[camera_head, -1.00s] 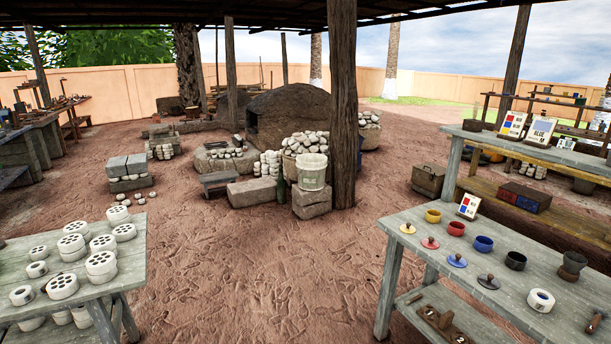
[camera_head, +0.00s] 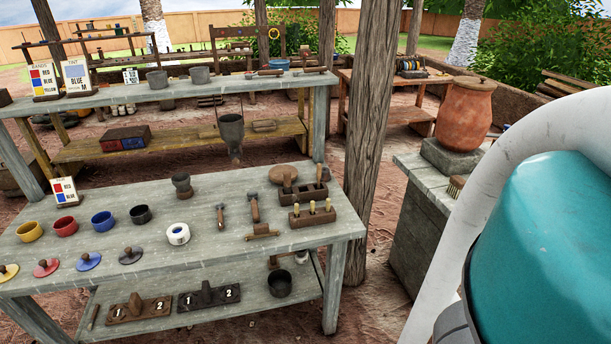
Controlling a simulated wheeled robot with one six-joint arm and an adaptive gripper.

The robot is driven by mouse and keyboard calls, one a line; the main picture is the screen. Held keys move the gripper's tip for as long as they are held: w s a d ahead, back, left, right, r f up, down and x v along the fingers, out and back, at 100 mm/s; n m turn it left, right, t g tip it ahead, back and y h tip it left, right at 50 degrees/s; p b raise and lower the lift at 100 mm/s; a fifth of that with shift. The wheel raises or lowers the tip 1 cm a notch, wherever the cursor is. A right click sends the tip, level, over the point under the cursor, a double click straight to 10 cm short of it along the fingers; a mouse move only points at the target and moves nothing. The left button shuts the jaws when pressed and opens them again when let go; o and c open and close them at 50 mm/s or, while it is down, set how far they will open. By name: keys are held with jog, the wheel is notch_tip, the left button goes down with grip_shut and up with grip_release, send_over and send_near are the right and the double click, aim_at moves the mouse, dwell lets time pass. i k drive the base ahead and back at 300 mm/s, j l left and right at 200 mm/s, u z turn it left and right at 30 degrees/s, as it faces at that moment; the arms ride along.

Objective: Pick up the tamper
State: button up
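I cannot tell for certain which thing is the tamper. On the grey front table (camera_head: 300,233) lie a small tool with a handle (camera_head: 221,215) and a longer wooden-handled tool (camera_head: 254,208), side by side. A dark, waisted, cup-like piece (camera_head: 182,186) stands upright to the left of them. My gripper is not in view. Only a white and teal part of my arm shows large at the right edge, and it hides what is behind it.
A wooden post (camera_head: 371,130) rises behind. A clay jar (camera_head: 465,115) stands at right.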

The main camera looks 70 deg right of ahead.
aim_at(288, 189)
jog(key=i+z, duration=0.1)
jog(key=z, duration=0.2)
jog(key=i+l+z, duration=0.1)
jog(key=z, duration=0.2)
jog(key=k+z, duration=0.15)
jog(key=z, duration=0.55)
